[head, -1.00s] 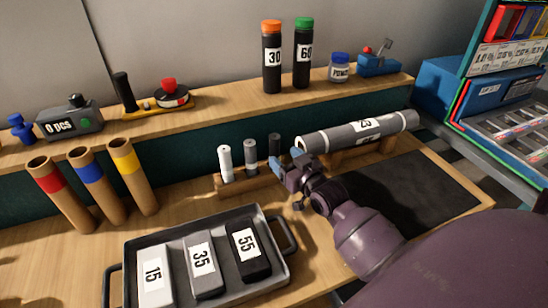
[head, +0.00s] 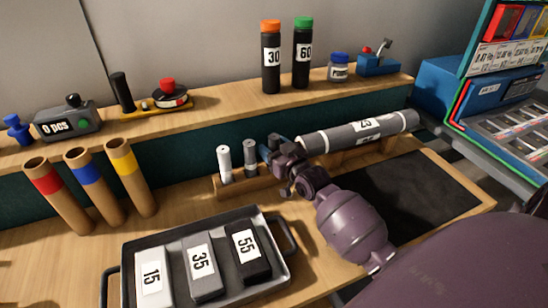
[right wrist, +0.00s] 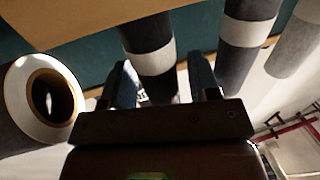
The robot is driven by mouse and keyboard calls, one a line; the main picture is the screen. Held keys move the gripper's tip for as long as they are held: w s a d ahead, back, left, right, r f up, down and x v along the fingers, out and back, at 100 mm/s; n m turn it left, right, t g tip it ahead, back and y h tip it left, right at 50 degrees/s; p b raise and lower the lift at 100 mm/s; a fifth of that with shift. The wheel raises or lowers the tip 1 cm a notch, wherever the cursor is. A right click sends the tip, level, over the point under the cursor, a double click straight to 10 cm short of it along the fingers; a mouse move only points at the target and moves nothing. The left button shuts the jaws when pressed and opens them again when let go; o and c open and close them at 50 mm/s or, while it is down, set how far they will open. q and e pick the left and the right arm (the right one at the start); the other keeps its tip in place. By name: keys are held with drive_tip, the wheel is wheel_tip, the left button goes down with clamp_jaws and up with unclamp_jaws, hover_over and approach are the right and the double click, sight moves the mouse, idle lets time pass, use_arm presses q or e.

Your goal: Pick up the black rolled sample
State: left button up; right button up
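The black rolled sample (head: 274,138) stands in the small wooden rack (head: 228,188), at the right end of a row with a white roll (head: 224,160) and a grey roll (head: 250,157). My right gripper (head: 268,150) is at the black roll and hides most of it in the head view. In the right wrist view, the black roll (right wrist: 149,48), with a pale band, stands between the two spread fingers of my right gripper (right wrist: 163,82). The fingers look open, with a gap at the right finger. My left gripper is out of view.
A large grey roll (head: 350,133) lies right of the rack, close to my right gripper; its open end (right wrist: 22,92) shows in the wrist view. A tray (head: 192,226) with numbered blocks is in front. A shelf (head: 220,95) runs behind.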

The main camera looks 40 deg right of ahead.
drive_tip(key=c, duration=0.8)
